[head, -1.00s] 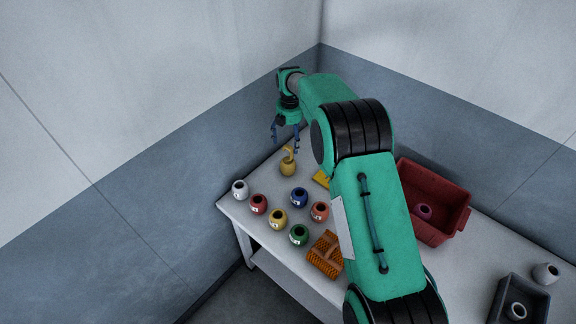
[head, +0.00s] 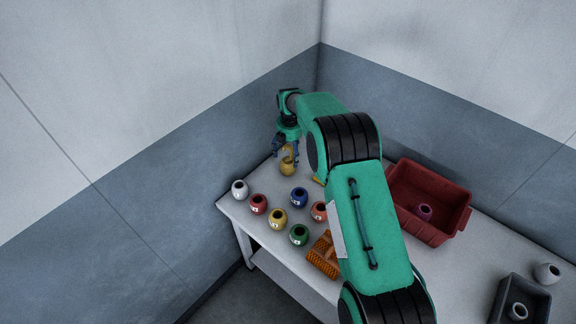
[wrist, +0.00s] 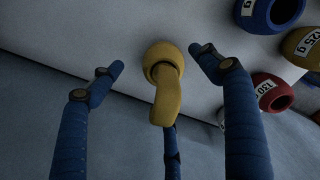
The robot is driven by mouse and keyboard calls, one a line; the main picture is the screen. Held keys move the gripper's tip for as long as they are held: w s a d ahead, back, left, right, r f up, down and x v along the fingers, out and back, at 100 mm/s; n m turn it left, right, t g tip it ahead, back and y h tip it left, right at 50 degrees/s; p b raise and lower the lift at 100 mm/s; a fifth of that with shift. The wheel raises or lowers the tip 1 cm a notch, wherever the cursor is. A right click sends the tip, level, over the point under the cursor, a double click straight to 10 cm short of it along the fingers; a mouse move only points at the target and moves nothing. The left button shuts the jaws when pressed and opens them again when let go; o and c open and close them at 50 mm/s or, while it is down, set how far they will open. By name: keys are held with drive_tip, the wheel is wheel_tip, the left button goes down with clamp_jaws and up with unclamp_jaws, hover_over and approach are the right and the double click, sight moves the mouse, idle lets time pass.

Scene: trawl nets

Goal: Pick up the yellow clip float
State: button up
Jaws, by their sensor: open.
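The yellow clip float (head: 287,166) stands upright on the far left part of the table, near the wall corner. It has a round body and a yellow tongue-like clip rising from its top. In the wrist view the float (wrist: 165,95) lies between the blue fingers, with its clip pointing towards the camera. My gripper (head: 286,156) is open above and around the float's upper part. In the wrist view the fingers of my gripper (wrist: 158,62) stand apart on both sides, with gaps to the float. A third finger shows partly behind the clip.
Several numbered floats stand close by: white (head: 240,189), red (head: 258,204), yellow (head: 278,219), blue (head: 299,197), green (head: 299,235) and salmon (head: 318,211). An orange net-like block (head: 323,257), a red crate (head: 447,229) and a dark tray (head: 503,291) are further right.

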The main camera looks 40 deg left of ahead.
sight(289, 158)
drive_tip(key=shift+s+f, duration=0.15)
drive_tip(key=shift+f, duration=2.4)
drive_tip(key=c, duration=1.3)
